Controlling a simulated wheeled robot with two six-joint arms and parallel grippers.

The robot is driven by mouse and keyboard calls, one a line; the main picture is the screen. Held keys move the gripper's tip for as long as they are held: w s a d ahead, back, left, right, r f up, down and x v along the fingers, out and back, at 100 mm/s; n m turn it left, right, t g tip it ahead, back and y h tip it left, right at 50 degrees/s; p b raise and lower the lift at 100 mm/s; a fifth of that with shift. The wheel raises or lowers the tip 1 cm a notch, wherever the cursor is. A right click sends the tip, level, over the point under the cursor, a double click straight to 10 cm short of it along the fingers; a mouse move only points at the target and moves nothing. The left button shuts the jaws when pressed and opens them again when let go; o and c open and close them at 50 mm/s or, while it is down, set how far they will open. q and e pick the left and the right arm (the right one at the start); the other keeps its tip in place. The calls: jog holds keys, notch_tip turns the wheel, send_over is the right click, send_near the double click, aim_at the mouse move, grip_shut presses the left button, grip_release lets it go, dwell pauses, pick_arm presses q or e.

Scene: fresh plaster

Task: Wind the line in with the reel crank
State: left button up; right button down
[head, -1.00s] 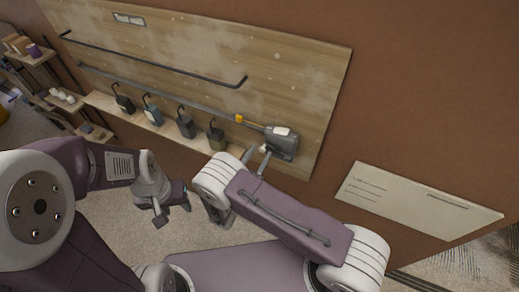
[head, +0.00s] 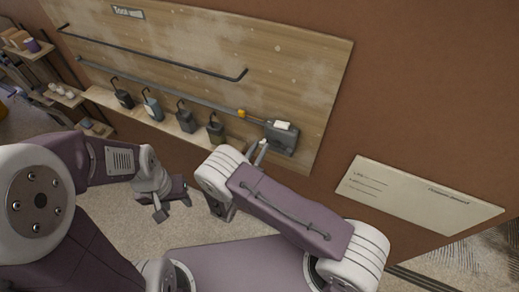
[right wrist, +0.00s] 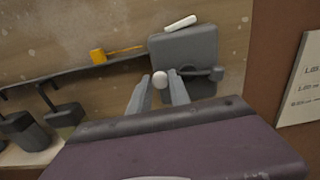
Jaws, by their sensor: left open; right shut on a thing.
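The reel is a grey box on the wooden board, seen in the head view (head: 284,142) and the right wrist view (right wrist: 200,50). Its grey crank (right wrist: 200,73) reaches left from a round end to a white knob (right wrist: 160,79). My right gripper (head: 261,151) is at the reel's lower left, its two fingers closed around that knob, also in the right wrist view (right wrist: 164,82). A yellow line (right wrist: 128,50) runs from the reel's left side to an orange-yellow block (right wrist: 98,56). My left gripper (head: 174,206) is open and empty above the floor, away from the board.
Several dark containers with hooked tops (head: 184,120) stand on a shelf left of the reel. A long dark bar (head: 160,58) crosses the upper board. A paper sign (head: 420,198) is on the wall to the right. Shelves (head: 70,98) stand at far left.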

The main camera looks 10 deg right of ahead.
aim_at(273, 149)
jog(key=f+n+b, duration=0.1)
jog(key=n, duration=0.3)
jog(key=d+f+n+b, duration=0.1)
jog(key=f+n+b, duration=0.1)
jog(key=n, duration=0.2)
jog(key=s+f+n+b, duration=0.1)
jog(key=n+b, duration=0.1)
jog(key=n, duration=0.2)
jog(key=shift+d+f, duration=0.2)
jog(key=shift+f, duration=0.2)
jog(key=shift+s+d+f+n+b, duration=0.15)
jog(key=shift+d+f+n, duration=0.1)
jog(key=shift+n, duration=0.75)
jog(key=shift+s+d+f+n+b, duration=0.15)
jog(key=shift+d+n, duration=0.1)
jog(key=shift+n, duration=0.75)
jog(key=c, duration=1.2)
grip_release()
jog(key=shift+s, duration=0.1)
